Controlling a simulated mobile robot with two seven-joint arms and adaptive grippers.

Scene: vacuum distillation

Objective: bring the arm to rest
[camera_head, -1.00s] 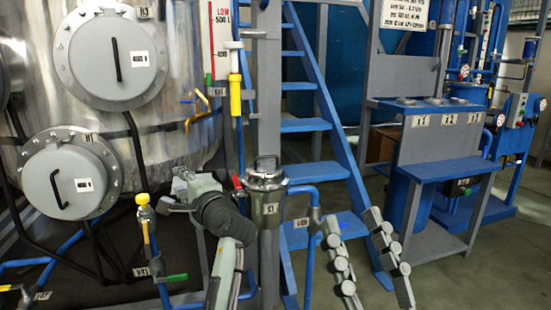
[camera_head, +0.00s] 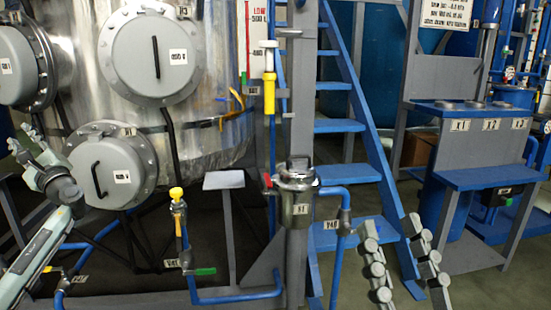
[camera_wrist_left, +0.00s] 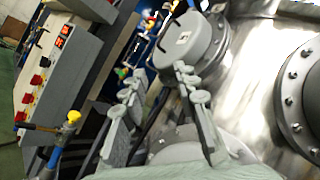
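My left gripper (camera_head: 22,140) is at the left edge of the head view, in front of the steel tank and left of its lower round hatch. Its arm rises from the lower left corner. In the left wrist view its two fingers (camera_wrist_left: 157,76) stand apart with nothing between them, so it is open. My right gripper (camera_head: 403,222) shows at the lower right of the head view as two grey jointed fingers, apart and empty, in front of the blue stairs. The rest of the right arm is out of view.
The steel tank (camera_head: 225,140) has round hatches. A yellow-topped valve (camera_head: 177,205), a small grey platform (camera_head: 223,180) and a steel filter pot (camera_head: 297,200) stand in front. Blue stairs (camera_head: 347,125) and a blue bench (camera_head: 490,177) are right. The left wrist view shows a control panel (camera_wrist_left: 55,65).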

